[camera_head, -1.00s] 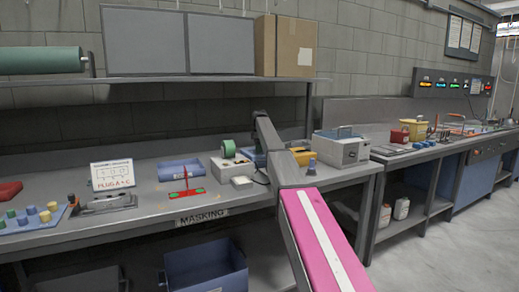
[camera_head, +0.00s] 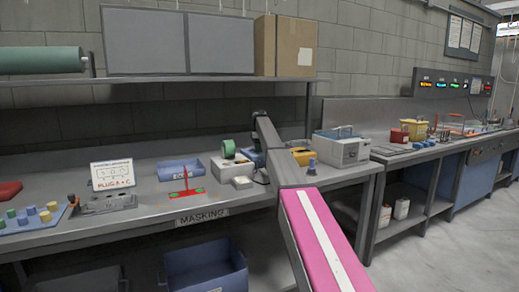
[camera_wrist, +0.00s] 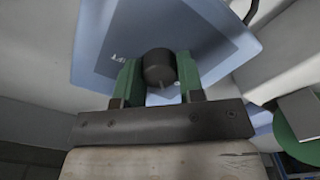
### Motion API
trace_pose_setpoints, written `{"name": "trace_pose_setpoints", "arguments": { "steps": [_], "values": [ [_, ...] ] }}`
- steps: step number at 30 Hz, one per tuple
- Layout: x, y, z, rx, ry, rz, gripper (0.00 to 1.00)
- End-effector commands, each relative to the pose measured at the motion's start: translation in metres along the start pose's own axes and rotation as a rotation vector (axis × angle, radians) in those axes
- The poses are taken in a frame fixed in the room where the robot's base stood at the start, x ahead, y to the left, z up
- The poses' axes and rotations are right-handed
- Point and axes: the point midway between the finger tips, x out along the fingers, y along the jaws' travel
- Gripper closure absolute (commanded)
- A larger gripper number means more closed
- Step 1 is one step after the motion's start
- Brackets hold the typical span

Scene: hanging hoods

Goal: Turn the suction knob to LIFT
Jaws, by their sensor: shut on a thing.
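In the wrist view, a dark round knob (camera_wrist: 159,64) stands on a blue panel (camera_wrist: 215,48). A small pale pointer mark shows at its near edge. My gripper (camera_wrist: 159,76) is shut on the knob, with one green finger at each side. White lettering starts left of the knob, but the left finger hides most of it, so I cannot read it fully. In the head view, my arm reaches over the bench to a small blue unit (camera_head: 251,156) beside a green tape roll; the knob and fingers are not clear there.
On the bench (camera_head: 150,204) stand a blue bin (camera_head: 172,172), a red stand (camera_head: 186,182), a grey box (camera_head: 343,150) and a yellow item (camera_head: 304,154). A shelf (camera_head: 180,79) runs above. A green disc (camera_wrist: 295,138) is at the wrist view's right.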

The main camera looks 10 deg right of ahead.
Motion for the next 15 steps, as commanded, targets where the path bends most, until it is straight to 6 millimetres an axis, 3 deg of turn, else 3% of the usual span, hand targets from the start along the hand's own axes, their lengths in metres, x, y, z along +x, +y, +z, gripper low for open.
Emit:
{"name": "trace_pose_setpoints", "arguments": {
  "steps": [15],
  "values": [
    [-0.0005, 0.0001, 0.0000, 0.491, 0.000, 0.000, 0.88]
  ]
}}
